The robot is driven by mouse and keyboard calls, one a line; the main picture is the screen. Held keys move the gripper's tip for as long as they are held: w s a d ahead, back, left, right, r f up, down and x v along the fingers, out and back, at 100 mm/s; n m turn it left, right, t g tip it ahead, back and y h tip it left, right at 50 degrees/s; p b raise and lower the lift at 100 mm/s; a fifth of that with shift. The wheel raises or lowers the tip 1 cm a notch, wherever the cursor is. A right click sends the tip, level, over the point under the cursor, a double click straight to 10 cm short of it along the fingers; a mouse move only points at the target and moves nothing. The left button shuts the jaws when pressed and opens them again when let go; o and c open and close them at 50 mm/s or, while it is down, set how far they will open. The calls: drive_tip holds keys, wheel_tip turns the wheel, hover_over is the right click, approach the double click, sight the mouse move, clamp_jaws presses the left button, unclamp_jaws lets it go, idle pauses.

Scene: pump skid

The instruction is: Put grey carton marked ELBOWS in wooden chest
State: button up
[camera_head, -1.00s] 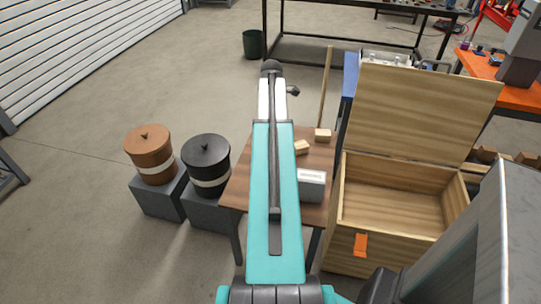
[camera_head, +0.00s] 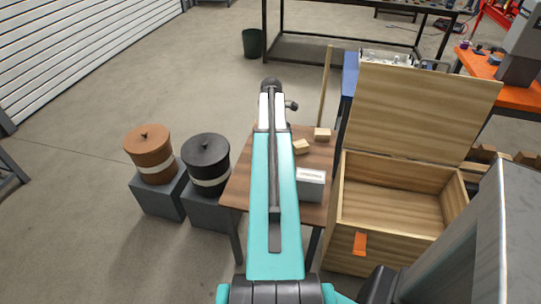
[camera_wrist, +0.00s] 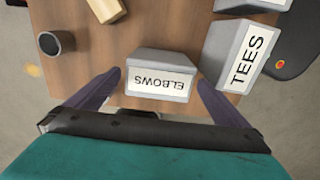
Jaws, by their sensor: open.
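The grey carton marked ELBOWS (camera_wrist: 160,77) sits on a brown wooden table (camera_wrist: 160,25), its white label facing up in the wrist view. My gripper (camera_wrist: 159,80) is open, one finger on each side of the carton, with small gaps showing. In the head view my arm hides the gripper. One grey carton (camera_head: 311,186) shows there beside my arm; its label is too small to read. The wooden chest (camera_head: 360,213) stands on the floor right of the table, lid raised, its visible inside empty.
A grey carton marked TEES (camera_wrist: 238,58) stands close to the right finger, with another grey carton edge behind it. A dark cup (camera_wrist: 56,42) and a wooden block (camera_wrist: 106,9) are nearby. Two lidded pots (camera_head: 150,155) stand on grey plinths left of the table.

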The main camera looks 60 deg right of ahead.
drive_tip(key=shift+f, duration=1.15)
drive_tip(key=shift+f, duration=0.15)
drive_tip(key=shift+w+f+p, duration=0.15)
drive_tip(key=shift+f+p, duration=0.4)
drive_tip(key=shift+f, duration=1.9)
drive_tip(key=c, duration=1.4)
drive_tip(key=shift+r, duration=0.15)
drive_tip(key=shift+r+b, duration=0.55)
drive_tip(key=shift+r, duration=4.35)
